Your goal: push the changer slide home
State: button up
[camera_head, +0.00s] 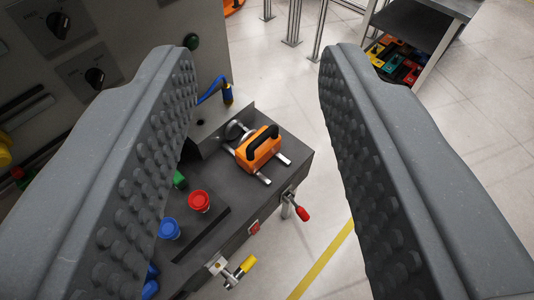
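The changer slide appears to be the orange block with a black handle (260,148). It sits across two metal rails (282,158) on top of a dark grey unit (290,140). A round metal part (236,130) lies behind it, against an upright grey bracket (207,138); I cannot tell whether the block touches it. My gripper (262,62) is wide open and empty. Its two studded fingers frame the view, and the orange block shows between them, farther off and apart from both. The left finger hides part of the unit.
Red (199,201) and blue (170,229) buttons stand on the unit's near left. A red-tipped lever (301,213) and a yellow-tipped handle (246,265) stick out from its side. A grey panel with knobs (94,77) rises at left. Open floor (330,262) lies right.

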aim_at(255, 149)
jog(key=u, duration=0.05)
jog(key=k, duration=0.25)
jog(key=u, duration=2.05)
jog(key=k, duration=0.7)
jog(key=z, duration=1.75)
jog(key=i, duration=1.4)
